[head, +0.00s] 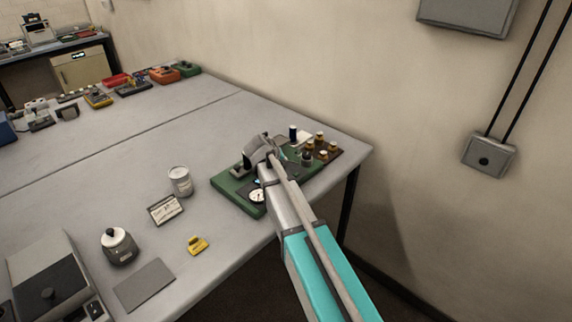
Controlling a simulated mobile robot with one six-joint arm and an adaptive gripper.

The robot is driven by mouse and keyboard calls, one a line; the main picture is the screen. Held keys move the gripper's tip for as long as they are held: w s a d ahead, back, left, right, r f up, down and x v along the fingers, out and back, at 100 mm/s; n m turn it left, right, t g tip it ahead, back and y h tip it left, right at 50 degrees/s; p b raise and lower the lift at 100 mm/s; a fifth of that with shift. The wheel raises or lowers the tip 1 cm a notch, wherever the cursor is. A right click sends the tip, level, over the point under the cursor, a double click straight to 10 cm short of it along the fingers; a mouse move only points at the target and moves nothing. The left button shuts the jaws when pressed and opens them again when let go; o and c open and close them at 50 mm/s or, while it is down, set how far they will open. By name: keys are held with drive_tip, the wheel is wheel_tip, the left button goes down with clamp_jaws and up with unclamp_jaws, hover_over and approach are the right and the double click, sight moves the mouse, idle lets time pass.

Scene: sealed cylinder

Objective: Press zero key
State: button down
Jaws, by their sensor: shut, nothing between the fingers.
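A green instrument board (233,195) lies near the right end of the bench. My gripper (279,150) is over the far part of the board. It looks shut and empty, small and partly hidden by my own arm. I cannot make out the zero key, or whether my fingertips touch the board.
A sealed grey can (180,181), a small label card (165,209), a dark jar (119,246) and a yellow piece (198,245) stand left of the board. A wall rises behind the bench (110,175).

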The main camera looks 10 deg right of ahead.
idle(0.3)
wheel_tip(320, 180, up, 5)
drive_tip(key=p, duration=0.5)
idle(0.9)
drive_tip(key=s+d+f+g, duration=0.1)
drive_tip(key=s, duration=0.3)
drive_tip(key=s+f+g+y, duration=0.1)
drive_tip(key=s, duration=0.3)
drive_tip(key=s+d+f+g+y, duration=0.1)
drive_tip(key=s, duration=0.3)
drive_tip(key=shift+s+d+f+m, duration=0.2)
drive_tip(key=shift+d+f+m, duration=0.05)
drive_tip(key=shift+d+m, duration=0.15)
drive_tip(key=s+a+f+g+y, duration=0.1)
drive_tip(key=s+f+g+y, duration=0.1)
drive_tip(key=s, duration=1.4)
drive_tip(key=shift+s+a+g+y, duration=0.15)
drive_tip(key=shift+g+y, duration=0.75)
drive_tip(key=shift+y, duration=0.2)
drive_tip(key=shift+f, duration=0.1)
